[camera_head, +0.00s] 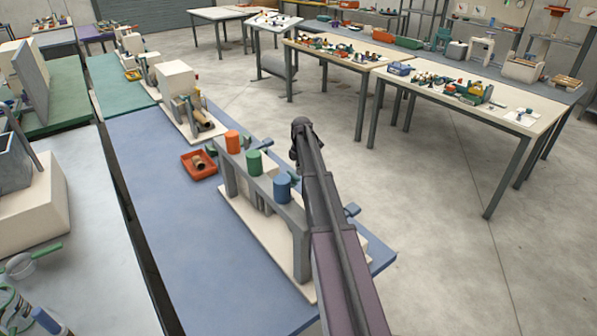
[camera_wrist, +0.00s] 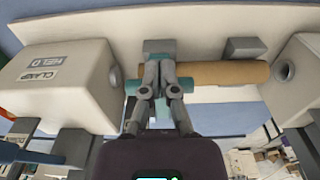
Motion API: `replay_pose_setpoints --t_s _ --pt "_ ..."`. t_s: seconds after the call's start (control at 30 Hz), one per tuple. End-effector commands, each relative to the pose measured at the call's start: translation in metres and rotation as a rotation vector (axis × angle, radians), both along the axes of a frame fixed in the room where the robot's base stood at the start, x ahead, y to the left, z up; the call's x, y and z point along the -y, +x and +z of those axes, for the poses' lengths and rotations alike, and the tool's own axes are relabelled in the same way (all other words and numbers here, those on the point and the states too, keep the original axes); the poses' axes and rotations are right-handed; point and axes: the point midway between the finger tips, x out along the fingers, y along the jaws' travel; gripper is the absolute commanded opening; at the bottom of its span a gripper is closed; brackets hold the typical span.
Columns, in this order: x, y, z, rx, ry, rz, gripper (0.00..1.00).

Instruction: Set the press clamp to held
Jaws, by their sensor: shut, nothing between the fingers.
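In the wrist view, my gripper (camera_wrist: 160,72) is shut, its fingertips together in front of a teal bar (camera_wrist: 190,80) and a grey block (camera_wrist: 159,47). I cannot tell whether they touch. A tan cylinder (camera_wrist: 225,72) lies to the right of the fingers. A cream housing (camera_wrist: 60,80) on the left bears a label reading CLAMP (camera_wrist: 39,78) and one reading HELD (camera_wrist: 46,60). The position of the clamp's moving part is unclear.
A second cream housing (camera_wrist: 300,80) with a round hole stands at the right of the wrist view. In the head view, a grey frame (camera_head: 300,240) with orange, green and blue cylinders stands on the blue bench (camera_head: 165,210), near a red tray (camera_head: 190,168). Open floor lies to the right.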

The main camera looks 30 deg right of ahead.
Motion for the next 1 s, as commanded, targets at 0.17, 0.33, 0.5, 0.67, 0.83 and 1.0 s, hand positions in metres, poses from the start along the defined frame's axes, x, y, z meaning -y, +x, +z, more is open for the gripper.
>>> replay_pose_setpoints --t_s 0.17,0.33,0.5,0.67,0.83,1.0 --pt "0.0 0.0 0.0 0.0 0.0 0.0 0.0" --pt "-0.001 0.0 0.0 0.0 0.0 0.001 0.0" --pt "-0.001 0.0 0.0 0.0 0.0 0.001 0.0" --pt "-0.001 0.0 0.0 0.0 0.0 0.001 0.0" --pt "0.0 0.001 0.004 0.0 0.0 0.001 0.0" --pt "0.004 0.002 0.012 0.0 0.0 0.002 0.0"
